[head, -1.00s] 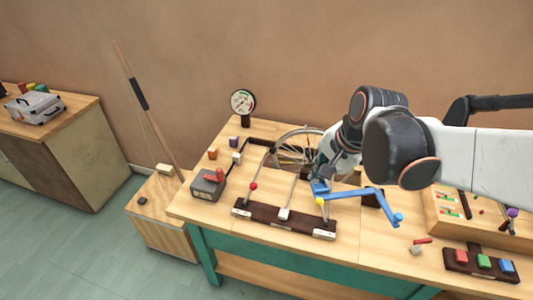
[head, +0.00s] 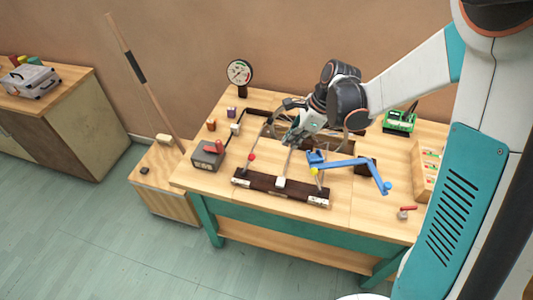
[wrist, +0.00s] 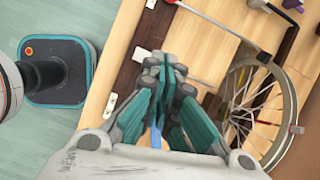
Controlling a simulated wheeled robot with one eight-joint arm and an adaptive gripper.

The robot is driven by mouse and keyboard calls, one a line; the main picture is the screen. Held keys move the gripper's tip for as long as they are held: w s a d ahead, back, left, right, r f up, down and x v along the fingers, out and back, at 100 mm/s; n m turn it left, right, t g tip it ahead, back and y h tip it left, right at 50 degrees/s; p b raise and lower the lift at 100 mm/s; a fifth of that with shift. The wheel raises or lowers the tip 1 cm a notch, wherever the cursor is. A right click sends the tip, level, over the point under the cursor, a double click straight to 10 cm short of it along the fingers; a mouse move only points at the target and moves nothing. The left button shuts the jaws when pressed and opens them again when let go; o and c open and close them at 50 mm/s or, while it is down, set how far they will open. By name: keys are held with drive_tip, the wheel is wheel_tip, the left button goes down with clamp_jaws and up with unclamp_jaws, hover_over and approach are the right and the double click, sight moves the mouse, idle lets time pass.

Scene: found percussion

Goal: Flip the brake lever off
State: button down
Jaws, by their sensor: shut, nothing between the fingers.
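Three upright rods rise at a dark wooden board (head: 262,189) on the bench. One has a red ball (head: 251,157), one a white block (head: 281,183) and one a yellow ball (head: 314,171). A grey box (head: 206,160) with a red handle (head: 214,147) stands left of them. No label tells me which of these is the brake lever. My gripper (head: 289,139) is shut and empty, above the bench between the rods and the spoked wheel. In the wrist view its closed fingers (wrist: 165,66) hang beside the wheel (wrist: 246,108); contact cannot be told.
A blue crank (head: 350,163) reaches right from beside the yellow-ball rod. A round gauge (head: 240,72) stands at the back left, with small blocks near it. A green device (head: 399,121) sits at the back right. My own column hides the bench's right end.

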drive_tip(key=shift+f, duration=0.1)
drive_tip(key=w+a+f+b, duration=0.1)
drive_tip(key=a+f+b, duration=0.3)
drive_tip(key=a+f, duration=0.3)
drive_tip(key=shift+x, duration=0.8)
drive_tip(key=shift+w+a+r, duration=0.1)
drive_tip(key=shift+w, duration=0.1)
